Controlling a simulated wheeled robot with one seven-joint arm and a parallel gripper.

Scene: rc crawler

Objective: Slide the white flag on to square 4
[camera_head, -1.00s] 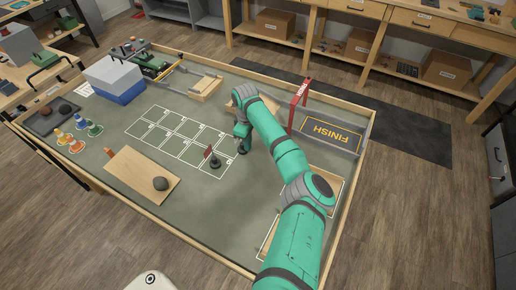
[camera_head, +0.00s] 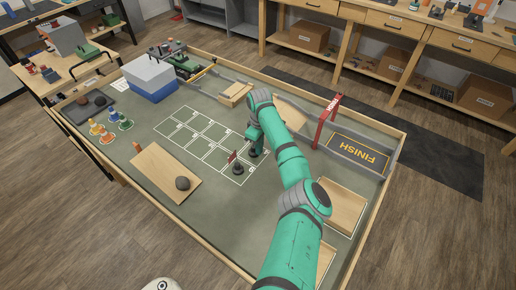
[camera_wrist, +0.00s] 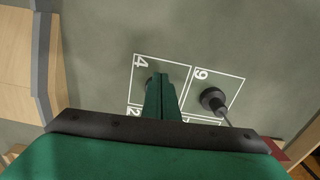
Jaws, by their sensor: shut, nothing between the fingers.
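My gripper (camera_wrist: 162,88) is shut, pointing down over the numbered grid in the wrist view. Its fingers cover part of square 4 (camera_wrist: 172,62). No white cloth is visible. A black-based flag with red cloth (camera_head: 232,157) stands upright on the neighbouring square; its base (camera_wrist: 212,99) shows right of the fingers in the wrist view. In the head view my gripper (camera_head: 255,150) is low, just right of that flag and partly hidden by my arm.
A red gate (camera_head: 325,122) and the FINISH pad (camera_head: 358,152) are right of my arm. Several coloured pieces (camera_head: 110,128) stand at the left. The grid's left squares are empty.

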